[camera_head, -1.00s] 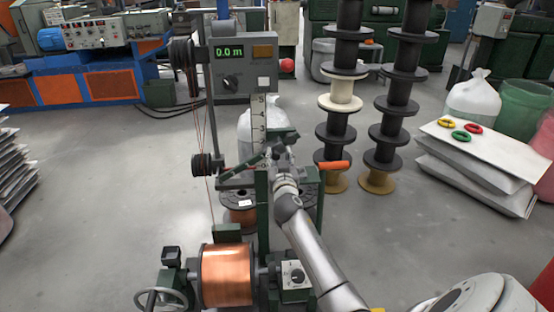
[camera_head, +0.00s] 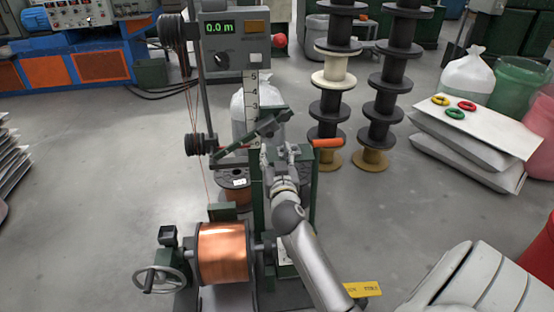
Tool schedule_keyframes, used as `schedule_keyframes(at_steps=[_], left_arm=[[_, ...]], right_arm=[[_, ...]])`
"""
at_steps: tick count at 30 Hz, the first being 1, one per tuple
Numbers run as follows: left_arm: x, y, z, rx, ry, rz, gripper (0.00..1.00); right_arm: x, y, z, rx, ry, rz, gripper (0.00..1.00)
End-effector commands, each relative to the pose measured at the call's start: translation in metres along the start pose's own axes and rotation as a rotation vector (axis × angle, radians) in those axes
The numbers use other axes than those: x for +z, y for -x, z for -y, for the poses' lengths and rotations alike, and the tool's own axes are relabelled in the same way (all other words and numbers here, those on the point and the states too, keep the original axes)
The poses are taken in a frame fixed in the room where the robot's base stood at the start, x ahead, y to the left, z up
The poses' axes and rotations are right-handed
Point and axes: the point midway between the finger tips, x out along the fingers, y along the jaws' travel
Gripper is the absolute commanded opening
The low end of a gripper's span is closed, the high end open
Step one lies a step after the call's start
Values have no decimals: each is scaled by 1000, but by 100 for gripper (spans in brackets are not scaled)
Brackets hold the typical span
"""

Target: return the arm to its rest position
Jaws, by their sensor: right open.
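My right arm comes up from the bottom. Its gripper (camera_head: 280,152) is open in front of the winding machine's green post, with no object visible between its fingers. A dark green bar (camera_head: 262,127) slants up just behind the fingertips. A lever's orange handle (camera_head: 327,142) sticks out to the right of the gripper, apart from it. The display box (camera_head: 230,42) above reads 0.0 m. My left gripper is not in view.
A copper spool (camera_head: 223,253) with a handwheel (camera_head: 159,280) sits left of my forearm. Stacked black spools (camera_head: 386,100) stand behind to the right. A sheet-topped sack pile (camera_head: 470,150) bears coloured rings. Open grey floor lies at the left.

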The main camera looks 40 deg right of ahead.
Motion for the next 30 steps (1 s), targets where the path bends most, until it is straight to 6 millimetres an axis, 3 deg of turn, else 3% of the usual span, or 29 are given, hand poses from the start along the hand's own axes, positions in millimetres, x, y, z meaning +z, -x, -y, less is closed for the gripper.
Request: schedule_keyframes(at_steps=[6,24,27,30], left_arm=[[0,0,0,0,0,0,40],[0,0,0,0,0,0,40],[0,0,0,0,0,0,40],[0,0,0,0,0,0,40]], right_arm=[[0,19,-1,1,0,0,45],[1,21,-1,1,2,4,45],[11,30,-2,4,14,48,45],[38,56,-3,2,48,168,45]])
